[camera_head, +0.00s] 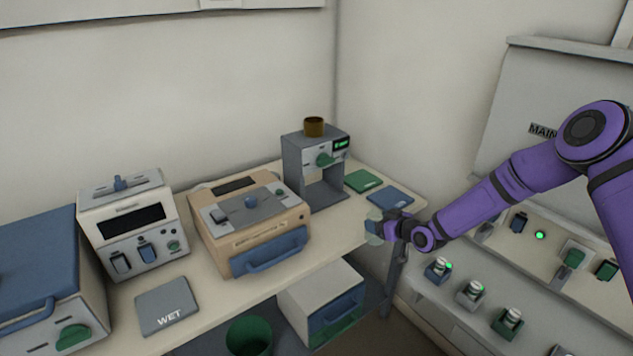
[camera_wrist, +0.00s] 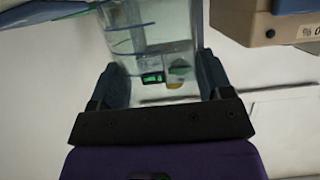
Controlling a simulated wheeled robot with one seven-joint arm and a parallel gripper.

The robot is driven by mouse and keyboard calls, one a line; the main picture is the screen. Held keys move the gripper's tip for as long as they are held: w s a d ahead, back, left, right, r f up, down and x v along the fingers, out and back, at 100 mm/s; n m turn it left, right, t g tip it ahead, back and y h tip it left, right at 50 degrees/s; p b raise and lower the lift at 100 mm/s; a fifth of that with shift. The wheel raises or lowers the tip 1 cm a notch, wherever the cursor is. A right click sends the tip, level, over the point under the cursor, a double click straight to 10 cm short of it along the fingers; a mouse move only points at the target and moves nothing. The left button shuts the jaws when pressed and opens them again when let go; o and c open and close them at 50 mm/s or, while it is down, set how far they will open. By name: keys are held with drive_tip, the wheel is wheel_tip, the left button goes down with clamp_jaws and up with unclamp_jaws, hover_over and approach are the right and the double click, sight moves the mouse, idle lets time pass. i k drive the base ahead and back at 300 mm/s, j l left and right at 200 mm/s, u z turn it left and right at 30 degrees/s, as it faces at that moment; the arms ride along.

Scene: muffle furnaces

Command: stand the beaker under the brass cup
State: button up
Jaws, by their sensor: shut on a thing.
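The brass cup (camera_head: 314,127) sits on top of a grey stand-like device (camera_head: 293,155) with an open bay below, at the back right of the bench. My gripper (camera_head: 378,228) is at the bench's right front edge, right of and in front of that device. It is shut on a clear glass beaker (camera_head: 373,239), small and partly hidden by the fingers there. In the wrist view the beaker (camera_wrist: 150,35) fills the space between the two blue fingers (camera_wrist: 163,78). A green display and knob show through the glass. The bay under the cup looks empty.
A tan furnace (camera_head: 215,232) with a blue handle stands left of the device. A green mat (camera_head: 362,181) and a blue mat (camera_head: 390,197) lie to its right. A wall panel with switches (camera_head: 475,292) is at the right. Bare bench lies before the device.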

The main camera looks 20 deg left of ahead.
sight(322, 198)
drive_tip(key=i+j, duration=0.2)
drive_tip(key=j, duration=0.2)
drive_tip(key=i+j, duration=0.2)
drive_tip(key=j, duration=0.2)
drive_tip(key=i+j, duration=0.2)
drive_tip(key=j, duration=0.15)
